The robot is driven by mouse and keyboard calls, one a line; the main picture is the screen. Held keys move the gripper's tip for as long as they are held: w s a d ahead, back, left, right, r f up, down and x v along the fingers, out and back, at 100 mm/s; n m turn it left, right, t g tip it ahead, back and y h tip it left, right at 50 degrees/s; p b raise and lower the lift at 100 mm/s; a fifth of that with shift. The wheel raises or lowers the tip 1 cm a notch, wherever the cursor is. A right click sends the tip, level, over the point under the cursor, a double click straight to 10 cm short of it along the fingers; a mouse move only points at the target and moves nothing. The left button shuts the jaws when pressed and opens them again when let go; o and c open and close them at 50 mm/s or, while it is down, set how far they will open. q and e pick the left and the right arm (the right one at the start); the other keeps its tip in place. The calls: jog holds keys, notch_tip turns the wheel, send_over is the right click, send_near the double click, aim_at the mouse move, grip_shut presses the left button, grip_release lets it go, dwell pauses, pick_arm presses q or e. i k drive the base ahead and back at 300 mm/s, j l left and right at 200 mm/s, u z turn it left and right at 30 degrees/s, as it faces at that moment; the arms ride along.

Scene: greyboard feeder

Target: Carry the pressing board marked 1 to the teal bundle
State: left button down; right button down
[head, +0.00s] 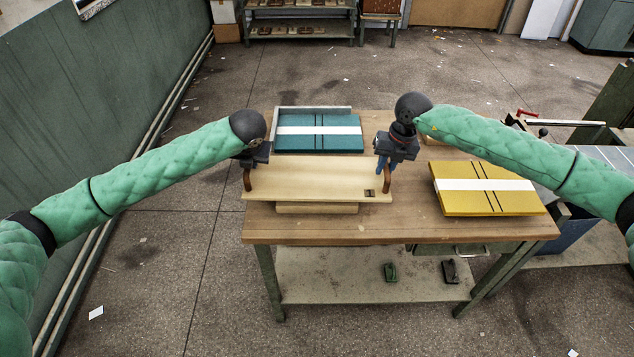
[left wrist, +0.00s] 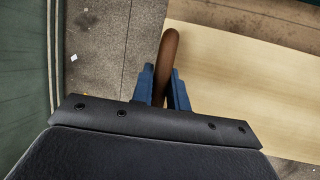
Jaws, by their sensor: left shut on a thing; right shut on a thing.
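The pale wooden pressing board (head: 315,178) spans the left part of the workbench, in front of the teal bundle (head: 350,142). It has a brown handle at each end and a small dark mark too small to read. My left gripper (head: 248,168) is shut on the left handle, and the left wrist view shows its blue fingers on the brown handle (left wrist: 168,55). My right gripper (head: 385,166) is shut on the right handle. A thick pale block shows under the board's front edge. I cannot tell whether it touches the bench. The teal bundle has a white band.
The wooden workbench (head: 400,228) has bare top at its front. A yellow bundle (head: 480,202) with a white band lies to the right. A grey rail (head: 312,109) stands behind the teal bundle. Two small clamp-like items lie on the lower shelf (head: 350,280).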

aim_at(320, 132)
jog(key=i, duration=1)
